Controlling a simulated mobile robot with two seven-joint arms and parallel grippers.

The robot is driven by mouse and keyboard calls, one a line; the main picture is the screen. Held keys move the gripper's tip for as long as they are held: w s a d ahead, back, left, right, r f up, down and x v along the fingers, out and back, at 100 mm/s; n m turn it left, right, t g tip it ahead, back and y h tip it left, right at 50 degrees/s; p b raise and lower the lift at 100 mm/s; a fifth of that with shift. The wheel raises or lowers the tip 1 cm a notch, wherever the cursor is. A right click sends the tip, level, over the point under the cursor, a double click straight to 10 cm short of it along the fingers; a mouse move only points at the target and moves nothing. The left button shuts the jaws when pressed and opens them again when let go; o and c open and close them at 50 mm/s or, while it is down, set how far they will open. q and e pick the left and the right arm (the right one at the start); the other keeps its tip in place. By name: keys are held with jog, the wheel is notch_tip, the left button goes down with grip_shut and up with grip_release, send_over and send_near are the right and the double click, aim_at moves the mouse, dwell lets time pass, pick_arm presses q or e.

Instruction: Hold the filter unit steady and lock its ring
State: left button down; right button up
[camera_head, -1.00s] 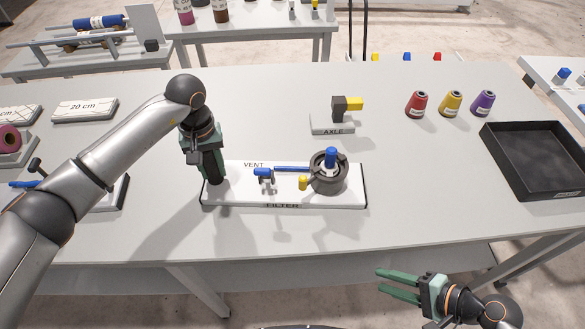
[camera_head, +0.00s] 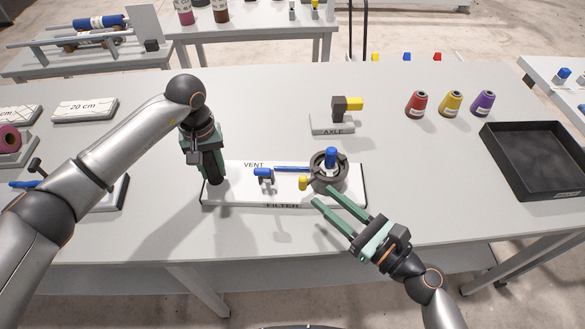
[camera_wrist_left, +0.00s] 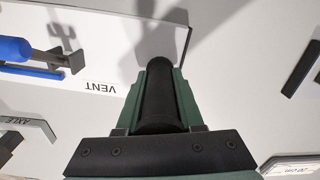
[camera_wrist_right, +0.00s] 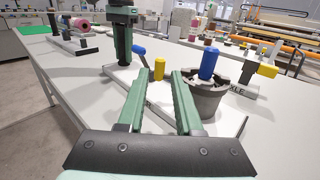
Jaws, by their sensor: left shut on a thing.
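The filter unit is a white board (camera_head: 235,196) marked VENT and FILTER, lying on the table. At its right end is a dark grey round housing with a ring (camera_head: 342,184), a blue knob (camera_head: 331,156) in its middle and a yellow peg (camera_head: 303,183) at its side. A blue vent lever (camera_head: 263,173) stands mid-board. My left gripper (camera_head: 213,176) is shut on a black upright handle (camera_wrist_left: 158,98) at the board's left end. My right gripper (camera_head: 323,194) is open and empty at the board's front edge; the right wrist view shows the peg and housing beyond its fingers.
An AXLE block (camera_head: 332,126) stands behind the housing. Several thread cones, among them a red one (camera_head: 417,105), and a black tray (camera_head: 528,187) are to the right. The table between board and tray is clear.

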aim_at(300, 177)
jog(key=x, duration=1)
jog(key=shift+w+a, duration=0.15)
jog(key=shift+w, duration=0.05)
jog(key=shift+c, duration=0.3)
grip_shut()
jog(key=shift+s+f, duration=0.1)
dwell(0.6)
